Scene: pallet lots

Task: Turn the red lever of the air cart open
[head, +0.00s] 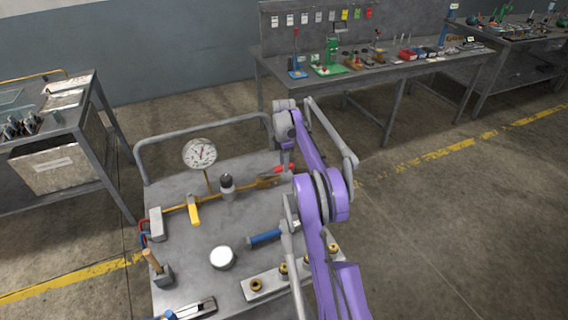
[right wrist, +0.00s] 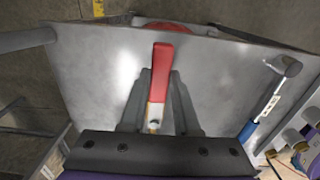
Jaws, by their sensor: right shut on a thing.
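The air cart (head: 200,255) has a grey top with a brass pipe running across it. The red lever (head: 284,168) is at the pipe's right end, partly hidden by my right arm. In the right wrist view the red lever (right wrist: 167,82) points away from the camera, with a whitish, brass-coloured base near the palm. My right gripper (right wrist: 160,92) is shut on it, with a grey finger on each side. In the head view the right gripper (head: 287,160) is small and its fingers are hard to see. A yellow lever (head: 194,212) sits further left on the pipe. My left gripper is not in view.
A pressure gauge (head: 200,153) and a black-topped fitting (head: 227,183) rise from the pipe. A blue-handled tool (head: 264,237), a white round lid (head: 222,258) and a block with brass fittings (head: 256,285) lie nearer. A cart handrail (head: 205,131) runs behind.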

